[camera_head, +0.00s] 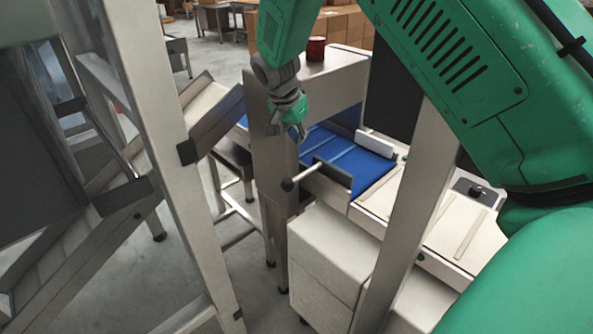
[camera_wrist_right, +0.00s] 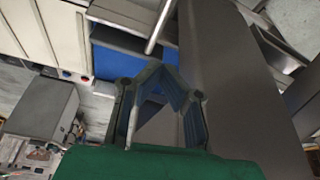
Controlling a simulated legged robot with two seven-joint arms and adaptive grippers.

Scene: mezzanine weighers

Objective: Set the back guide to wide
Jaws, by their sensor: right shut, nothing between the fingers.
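My right gripper (camera_head: 287,131) is shut and empty, hanging beside the metal housing at the near end of the blue belt (camera_head: 348,157). In the wrist view its fingers (camera_wrist_right: 160,75) meet at the tips, with the blue belt (camera_wrist_right: 117,65) beyond them. A pale rod with a black knob (camera_head: 287,184) sticks out from a dark-faced side plate (camera_head: 331,174) at the belt's edge, below and apart from the gripper. A pale bar (camera_head: 376,144) lies along the belt's other side. I cannot tell which part is the back guide. My left gripper is out of view.
A steel post (camera_head: 422,180) stands in front of the weigher, and a steel frame (camera_head: 165,140) with a chute fills the left. A red cup-like object (camera_head: 316,48) sits on the housing top. A black dial (camera_head: 476,190) is at right.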

